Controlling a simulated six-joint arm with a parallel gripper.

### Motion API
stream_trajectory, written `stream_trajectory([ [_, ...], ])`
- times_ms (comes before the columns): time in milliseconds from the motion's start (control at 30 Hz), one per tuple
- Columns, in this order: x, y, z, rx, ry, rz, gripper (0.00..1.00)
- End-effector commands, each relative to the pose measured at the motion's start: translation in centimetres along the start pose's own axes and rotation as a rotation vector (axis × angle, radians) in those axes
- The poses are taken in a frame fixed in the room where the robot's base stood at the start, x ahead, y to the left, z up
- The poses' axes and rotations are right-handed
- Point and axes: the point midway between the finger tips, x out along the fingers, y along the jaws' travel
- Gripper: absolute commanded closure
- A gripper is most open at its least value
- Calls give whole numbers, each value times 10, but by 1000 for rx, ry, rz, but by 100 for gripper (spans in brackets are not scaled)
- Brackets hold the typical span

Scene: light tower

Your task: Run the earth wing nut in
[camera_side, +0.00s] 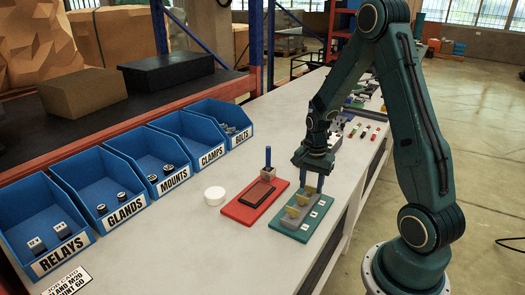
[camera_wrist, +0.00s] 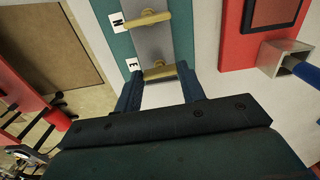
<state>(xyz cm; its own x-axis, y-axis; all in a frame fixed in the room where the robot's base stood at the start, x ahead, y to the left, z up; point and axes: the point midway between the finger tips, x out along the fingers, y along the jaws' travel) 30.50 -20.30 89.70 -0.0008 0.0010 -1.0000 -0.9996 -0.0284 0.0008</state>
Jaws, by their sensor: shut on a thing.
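The earth wing nut (camera_wrist: 160,71) is brass-coloured and sits on a grey terminal strip beside the white label E (camera_wrist: 133,64), in the wrist view. My gripper (camera_wrist: 159,74) is shut on its wings, one blue finger at each end. The strip lies along a green board (camera_side: 290,226). A second brass wing nut (camera_wrist: 148,19) sits farther along the strip beside the label N (camera_wrist: 117,20). In the side view my gripper (camera_side: 313,190) points straight down at the strip's far end. The earth nut's stud and thread are hidden.
A red board (camera_side: 240,212) with a dark plate (camera_side: 258,194) lies just left of the green board. A square holder with a blue-handled tool (camera_side: 268,158) stands on it.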

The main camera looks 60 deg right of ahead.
Motion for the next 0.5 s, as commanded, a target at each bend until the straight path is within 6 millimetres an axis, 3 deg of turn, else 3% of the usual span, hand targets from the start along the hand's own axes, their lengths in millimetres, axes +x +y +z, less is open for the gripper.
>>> stream_trajectory([
  [500,-2,-2,-2,491,4,-7,83],
])
